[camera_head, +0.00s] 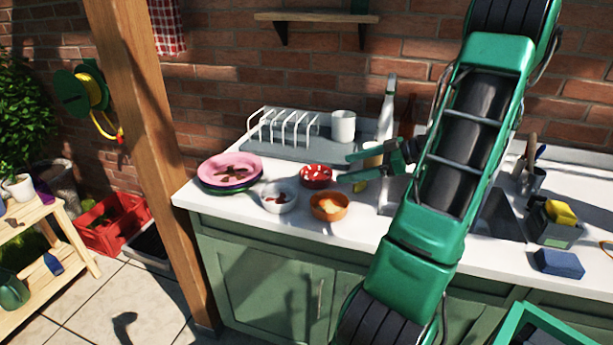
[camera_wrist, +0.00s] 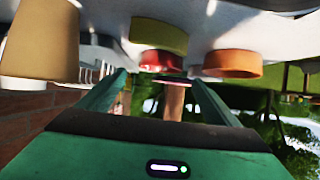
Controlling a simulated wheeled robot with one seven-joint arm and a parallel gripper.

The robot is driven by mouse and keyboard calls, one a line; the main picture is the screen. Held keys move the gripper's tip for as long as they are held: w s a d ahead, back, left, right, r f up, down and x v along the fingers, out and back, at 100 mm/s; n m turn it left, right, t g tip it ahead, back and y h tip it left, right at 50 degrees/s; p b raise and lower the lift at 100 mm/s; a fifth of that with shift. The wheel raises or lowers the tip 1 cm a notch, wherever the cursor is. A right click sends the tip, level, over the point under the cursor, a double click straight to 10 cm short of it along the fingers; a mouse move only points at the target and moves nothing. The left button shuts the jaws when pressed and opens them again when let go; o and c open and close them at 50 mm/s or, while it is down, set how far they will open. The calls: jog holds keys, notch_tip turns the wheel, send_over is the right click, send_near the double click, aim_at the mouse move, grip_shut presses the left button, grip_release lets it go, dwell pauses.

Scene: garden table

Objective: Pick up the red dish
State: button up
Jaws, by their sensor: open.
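The red dish (camera_head: 316,176) is a small round bowl with white spots on the white counter, in front of the dish rack. My gripper (camera_head: 348,167) reaches in from the right, with its two green fingers apart and pointing left towards the dish. A gap shows between the fingertips and the dish, and nothing is between the fingers. The wrist view is upside down. There the red dish (camera_wrist: 161,61) lies ahead between the fingertips (camera_wrist: 160,82), partly covered by a yellow-green object (camera_wrist: 158,35).
An orange bowl (camera_head: 329,206) and a white bowl (camera_head: 279,197) stand close in front of the dish. Stacked plates (camera_head: 230,168) are at left. A white mug (camera_head: 343,126) and a dish rack (camera_head: 282,130) stand behind.

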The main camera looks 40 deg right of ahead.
aim_at(322, 174)
jog(key=x, duration=1)
jog(key=shift+s+a, duration=0.1)
jog(key=shift+s, duration=0.05)
jog(key=c, duration=0.9)
jog(key=shift+r, duration=0.15)
